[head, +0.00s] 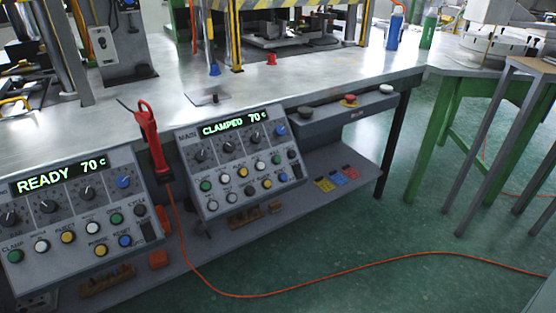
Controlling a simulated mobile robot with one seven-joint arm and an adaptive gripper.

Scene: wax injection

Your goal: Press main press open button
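The small button labels are mostly too blurred to read, so I cannot tell which is the open button. My gripper is not in view.
A similar panel (75,208) at left reads "READY 70 c". A red handheld tool (152,140) stands between the panels, its orange cable (330,278) trailing over the floor. A button box (350,112) with a red emergency button (348,100) is to the right. Green floor ahead is open.

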